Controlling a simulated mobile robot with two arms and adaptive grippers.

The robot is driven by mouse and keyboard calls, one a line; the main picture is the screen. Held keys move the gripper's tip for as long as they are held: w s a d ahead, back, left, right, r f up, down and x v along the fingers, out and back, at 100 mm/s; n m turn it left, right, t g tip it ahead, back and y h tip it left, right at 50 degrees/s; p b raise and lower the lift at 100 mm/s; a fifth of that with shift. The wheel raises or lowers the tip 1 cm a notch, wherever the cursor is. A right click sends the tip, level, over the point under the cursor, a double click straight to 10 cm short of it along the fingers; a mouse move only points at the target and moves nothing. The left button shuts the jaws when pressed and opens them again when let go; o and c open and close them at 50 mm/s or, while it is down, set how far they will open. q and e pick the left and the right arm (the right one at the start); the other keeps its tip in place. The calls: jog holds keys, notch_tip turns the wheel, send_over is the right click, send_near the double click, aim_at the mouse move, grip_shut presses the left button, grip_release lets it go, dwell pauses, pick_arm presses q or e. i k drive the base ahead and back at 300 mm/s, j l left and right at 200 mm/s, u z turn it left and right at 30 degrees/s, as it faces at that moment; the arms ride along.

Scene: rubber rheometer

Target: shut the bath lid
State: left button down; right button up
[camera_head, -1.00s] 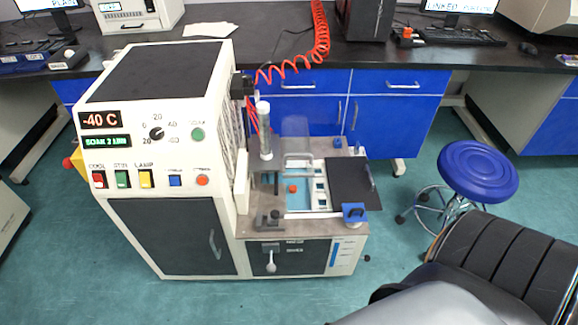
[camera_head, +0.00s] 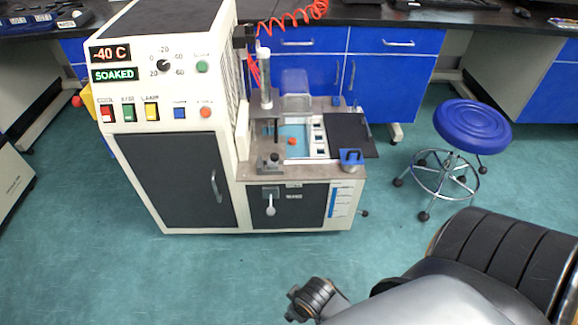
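The bath (camera_head: 272,172) is part of the white machine, with its opening uncovered and a blue interior and a small orange-red object showing. A clear panel (camera_head: 296,82) stands upright behind the opening, looking like the raised lid. A dark flat plate (camera_head: 348,130) lies to the right of the opening; I cannot tell whether it belongs to the lid. My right arm comes in from the bottom right, and a dark end part, apparently the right gripper (camera_head: 296,302), is low over the floor, well apart from the bath. Its fingers are unclear. My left gripper is out of view.
A blue stool (camera_head: 473,125) stands to the right. Blue cabinets (camera_head: 385,80) and a black bench are behind, and a red coiled hose (camera_head: 290,20) hangs near the bath. The floor in front is clear.

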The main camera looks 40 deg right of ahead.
aim_at(344, 130)
jog(key=z, duration=1.65)
